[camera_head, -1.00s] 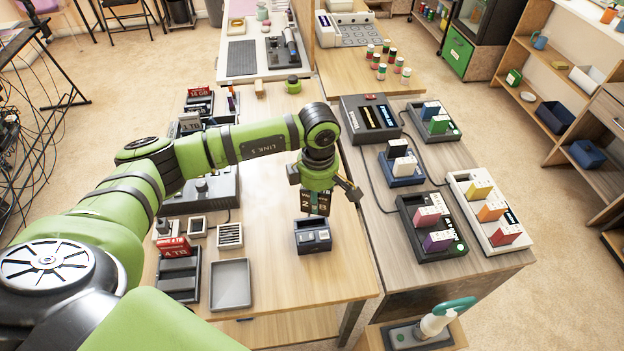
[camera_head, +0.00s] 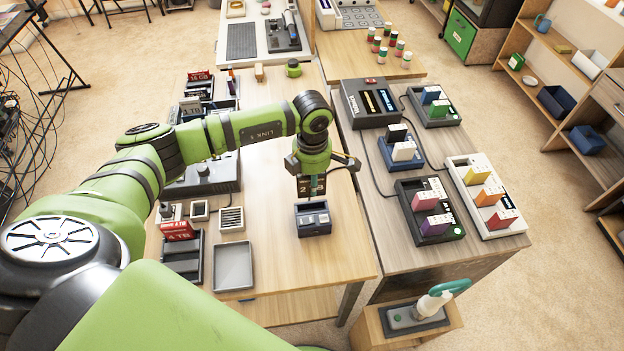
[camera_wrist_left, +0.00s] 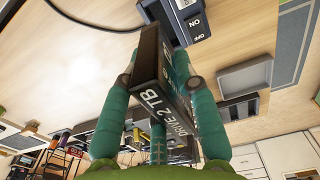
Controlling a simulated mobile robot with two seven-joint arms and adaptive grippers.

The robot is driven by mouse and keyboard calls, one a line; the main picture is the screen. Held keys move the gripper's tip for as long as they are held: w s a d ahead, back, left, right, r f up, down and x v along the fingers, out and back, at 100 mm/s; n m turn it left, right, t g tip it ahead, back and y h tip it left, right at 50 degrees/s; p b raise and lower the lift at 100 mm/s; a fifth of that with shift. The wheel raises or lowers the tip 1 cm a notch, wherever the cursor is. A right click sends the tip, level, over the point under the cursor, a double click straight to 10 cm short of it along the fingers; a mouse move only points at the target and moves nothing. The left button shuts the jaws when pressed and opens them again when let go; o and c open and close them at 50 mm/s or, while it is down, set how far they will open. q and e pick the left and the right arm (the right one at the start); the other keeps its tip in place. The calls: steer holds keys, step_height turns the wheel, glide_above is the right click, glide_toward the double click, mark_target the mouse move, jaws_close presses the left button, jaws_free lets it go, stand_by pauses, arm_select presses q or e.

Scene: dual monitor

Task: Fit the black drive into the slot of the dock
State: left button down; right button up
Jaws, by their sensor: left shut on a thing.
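My left gripper (camera_head: 311,180) is shut on the black drive (camera_head: 305,187), just above the dock (camera_head: 313,221). The dock is a small dark blue-grey box on the wooden table. The drive is upright, and its lower end is at the dock's back edge in the head view; I cannot tell whether it touches. The slot's inside is hidden. My right gripper is out of view.
A grey tray (camera_head: 233,267) and a black dock with a red 4 TB drive (camera_head: 178,230) stand left of the dock. The right table holds a black box (camera_head: 370,103) and several docks with coloured drives. Bare wood lies in front of the dock.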

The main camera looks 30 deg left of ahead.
arm_select(q)
steer(key=shift+f+b, duration=2.05)
steer(key=shift+f, duration=0.55)
steer(key=shift+b, duration=0.45)
steer(key=shift+f, duration=0.15)
steer(key=shift+f+b, duration=0.35)
steer(key=shift+b, duration=0.15)
steer(key=shift+f+b, duration=1.05)
steer(key=shift+f, duration=0.1)
steer(key=c, duration=0.9)
jaws_free()
